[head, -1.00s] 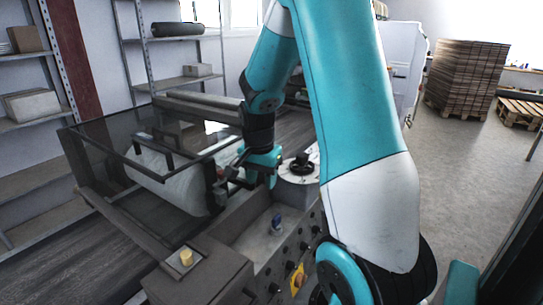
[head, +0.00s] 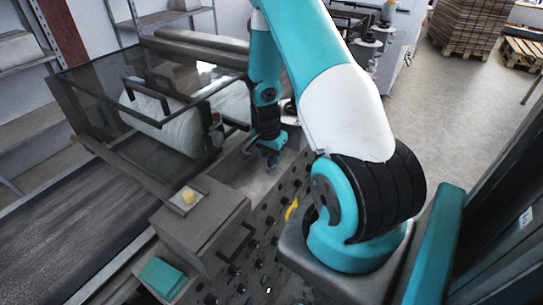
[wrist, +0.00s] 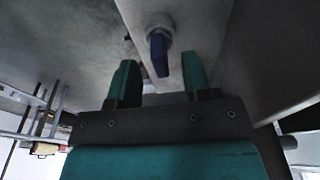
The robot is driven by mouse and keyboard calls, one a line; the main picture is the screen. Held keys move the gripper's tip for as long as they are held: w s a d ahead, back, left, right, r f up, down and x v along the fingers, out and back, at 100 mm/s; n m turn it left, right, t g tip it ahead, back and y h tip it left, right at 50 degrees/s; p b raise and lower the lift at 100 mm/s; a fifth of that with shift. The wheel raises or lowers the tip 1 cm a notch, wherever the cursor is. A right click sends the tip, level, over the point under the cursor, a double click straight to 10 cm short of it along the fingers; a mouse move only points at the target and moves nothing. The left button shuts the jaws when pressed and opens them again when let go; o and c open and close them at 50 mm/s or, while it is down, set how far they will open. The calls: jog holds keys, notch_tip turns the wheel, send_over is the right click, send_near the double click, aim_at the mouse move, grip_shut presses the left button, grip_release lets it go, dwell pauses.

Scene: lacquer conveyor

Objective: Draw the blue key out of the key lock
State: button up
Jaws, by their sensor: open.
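The blue key (wrist: 158,56) sits in the round metal key lock (wrist: 157,27) on a grey surface in the wrist view. My gripper (wrist: 159,62) is open, its two teal fingers pointing at the lock. The key shows between the fingertips, with clear gaps on both sides, and neither finger visibly touches it. In the head view, my gripper (head: 271,145) is low over the grey machine top beside the knob panel. The key and lock are too small and too covered by the gripper to make out there.
A dark see-through guard (head: 105,100) and a white roll (head: 180,130) are left of my gripper. The knob panel (head: 262,245) is nearer.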

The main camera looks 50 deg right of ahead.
jog(key=shift+d+f, duration=0.2)
jog(key=shift+f, duration=0.95)
grip_shut()
